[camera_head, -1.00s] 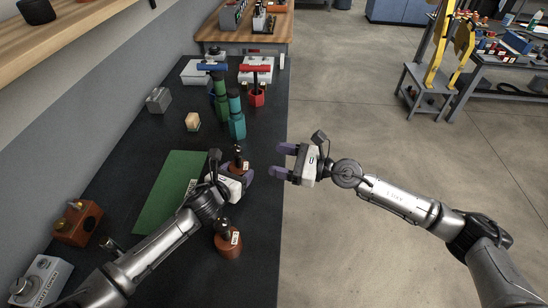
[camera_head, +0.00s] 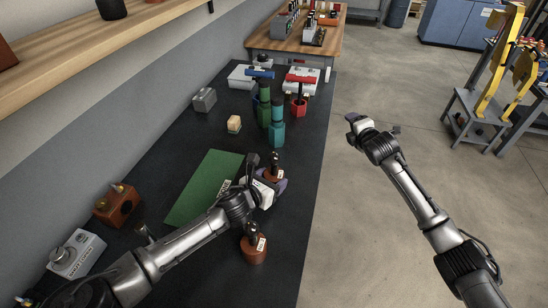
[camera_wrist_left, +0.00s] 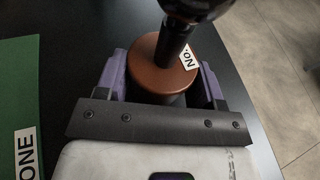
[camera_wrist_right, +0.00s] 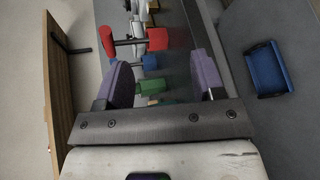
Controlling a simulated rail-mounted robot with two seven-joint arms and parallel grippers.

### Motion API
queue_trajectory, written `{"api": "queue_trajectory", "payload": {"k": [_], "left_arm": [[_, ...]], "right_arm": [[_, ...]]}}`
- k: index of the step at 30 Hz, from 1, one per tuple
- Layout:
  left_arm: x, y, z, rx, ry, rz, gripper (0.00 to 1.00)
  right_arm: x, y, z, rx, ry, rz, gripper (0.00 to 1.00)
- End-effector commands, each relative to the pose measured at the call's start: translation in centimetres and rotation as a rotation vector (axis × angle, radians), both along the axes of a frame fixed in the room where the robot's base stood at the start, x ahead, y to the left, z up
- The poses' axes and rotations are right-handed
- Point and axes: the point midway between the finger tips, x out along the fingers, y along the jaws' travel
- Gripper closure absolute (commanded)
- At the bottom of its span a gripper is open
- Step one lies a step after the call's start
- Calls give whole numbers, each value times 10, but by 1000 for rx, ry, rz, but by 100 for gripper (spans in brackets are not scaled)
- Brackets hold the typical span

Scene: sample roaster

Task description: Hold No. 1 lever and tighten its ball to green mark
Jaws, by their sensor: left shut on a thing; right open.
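The held lever has a copper-brown round base (camera_wrist_left: 165,72), a dark stem and a dark top (camera_wrist_left: 200,8). Its white label reads "No." in the left wrist view, with the number cut off. In the head view this lever (camera_head: 274,160) stands upright at the bench's right side. My left gripper (camera_head: 271,187) is shut on its base, a purple finger on each side. I cannot make out a green mark on it. A second similar lever (camera_head: 254,247) stands nearer on the bench, free. My right gripper (camera_head: 358,119) is open and empty, right of the bench above the floor.
A green mat (camera_head: 205,187) lies left of the held lever. Green and teal cylinders (camera_head: 277,131), a red-handled tool (camera_head: 300,92) and a blue-handled tool (camera_head: 260,75) stand farther back. A brown block (camera_head: 116,205) and grey box (camera_head: 76,254) sit near left.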

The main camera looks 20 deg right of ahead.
Motion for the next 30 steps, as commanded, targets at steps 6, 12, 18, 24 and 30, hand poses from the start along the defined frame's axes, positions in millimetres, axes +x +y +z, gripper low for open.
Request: {"api": "queue_trajectory", "payload": {"k": [6, 12, 18, 24, 30], "left_arm": [[0, 0, 0, 0, 0, 0, 70], [0, 0, 0, 0, 0, 0, 70], [0, 0, 0, 0, 0, 0, 70], [0, 0, 0, 0, 0, 0, 70], [0, 0, 0, 0, 0, 0, 70]], "right_arm": [[4, 20, -42, 397, 268, 26, 38], [-1, 66, -56, 744, 494, 178, 38], [-15, 119, -38, 1056, 665, 443, 38], [-33, 156, -7, 1292, 770, 732, 38], [-51, 171, 12, 1447, 852, 934, 38]]}}
